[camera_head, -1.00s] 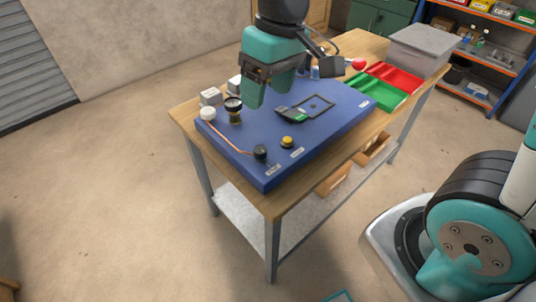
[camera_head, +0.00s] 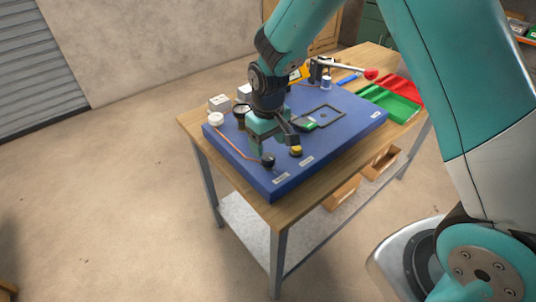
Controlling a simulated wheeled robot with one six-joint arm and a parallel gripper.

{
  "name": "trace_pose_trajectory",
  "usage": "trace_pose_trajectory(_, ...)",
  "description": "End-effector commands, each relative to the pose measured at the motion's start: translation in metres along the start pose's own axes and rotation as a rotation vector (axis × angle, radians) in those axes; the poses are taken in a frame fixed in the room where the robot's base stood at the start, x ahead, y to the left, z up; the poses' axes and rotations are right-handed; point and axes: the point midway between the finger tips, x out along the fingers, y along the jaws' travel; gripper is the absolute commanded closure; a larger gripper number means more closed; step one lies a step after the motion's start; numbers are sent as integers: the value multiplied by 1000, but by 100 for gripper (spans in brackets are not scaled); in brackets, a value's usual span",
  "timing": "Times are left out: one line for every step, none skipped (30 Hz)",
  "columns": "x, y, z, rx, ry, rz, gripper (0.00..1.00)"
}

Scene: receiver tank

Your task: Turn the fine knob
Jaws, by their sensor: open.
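A blue board (camera_head: 345,122) lies on a wooden table. Near its front edge sit a small black knob (camera_head: 268,160) and a yellow knob (camera_head: 296,151) on a dark base, each by a white label too small to read. I cannot tell from the lettering which is the fine knob. My gripper (camera_head: 273,146) points down, open and empty, just behind and above these two knobs. It appears apart from both, though the height gap is hard to judge. A dark round part with a brass-coloured base (camera_head: 240,113) stands left of the gripper, partly hidden.
A white round cap (camera_head: 216,119) and pale blocks (camera_head: 219,103) stand at the board's left. A copper-coloured line runs from the cap to the black knob. A green tray (camera_head: 393,104) and a red-tipped lever (camera_head: 371,74) are at right. My arm covers the right side.

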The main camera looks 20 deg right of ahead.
Motion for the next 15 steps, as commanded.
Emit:
trace_pose_trajectory(11, 0, 1, 0, -5, -1, 32)
trace_pose_trajectory(16, 0, 0, 0, -4, -1, 32)
trace_pose_trajectory(23, 0, 1, 0, -4, -1, 32)
trace_pose_trajectory(28, 0, 0, 0, -3, -1, 32)
trace_pose_trajectory(32, 0, 0, 0, -2, 0, 32)
trace_pose_trajectory(37, 0, 0, 0, -2, 0, 32)
trace_pose_trajectory(40, 0, 0, 0, -1, 0, 32)
trace_pose_trajectory(43, 0, 0, 0, -1, 0, 32)
trace_pose_trajectory(46, 0, 0, 0, 0, 0, 32)
trace_pose_trajectory(48, 0, 0, 0, 0, 0, 32)
trace_pose_trajectory(50, 0, 0, 0, 0, 0, 32)
trace_pose_trajectory(51, 0, 0, 0, 0, 0, 32)
trace_pose_trajectory(52, 0, 0, 0, 1, 0, 32)
trace_pose_trajectory(52, 0, 0, 0, 1, 0, 32)
trace_pose_trajectory(52, 0, 0, 0, 1, 0, 32)
